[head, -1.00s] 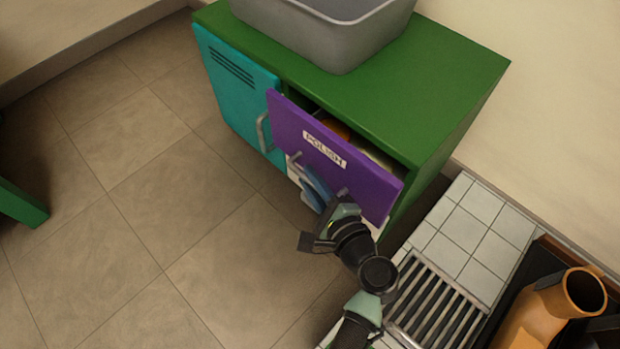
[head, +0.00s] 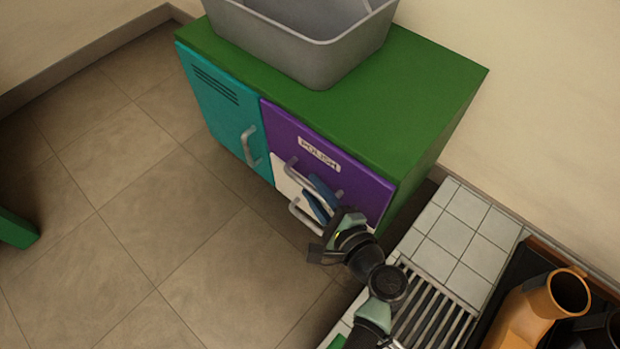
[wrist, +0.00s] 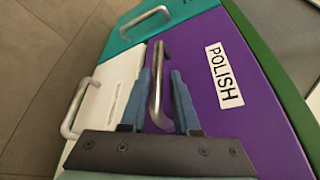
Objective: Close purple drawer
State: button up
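The purple drawer (head: 365,190), labelled POLISH, is at the upper right of the green cabinet's front. Its front looks flush with the cabinet in the head view, with no gap showing above it. In the wrist view the purple drawer front (wrist: 226,110) fills the right half, with its metal bar handle (wrist: 157,85) on its left. My gripper (head: 318,196) is at that handle. In the wrist view the blue fingers of my gripper (wrist: 162,100) are apart, one on each side of the bar. I cannot tell whether either finger touches the bar.
A white drawer (wrist: 108,90) with its own handle lies below the purple one. A teal door (head: 222,115) is to the left. A grey basin (head: 310,45) stands on the green cabinet top (head: 425,95). A tiled ledge with a grate (head: 430,310) is at right.

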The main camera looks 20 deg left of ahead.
jog(key=p+v, duration=0.5)
jog(key=v, duration=0.5)
jog(key=shift+s+d, duration=0.15)
jog(key=shift+d, duration=0.1)
jog(key=shift+r, duration=0.1)
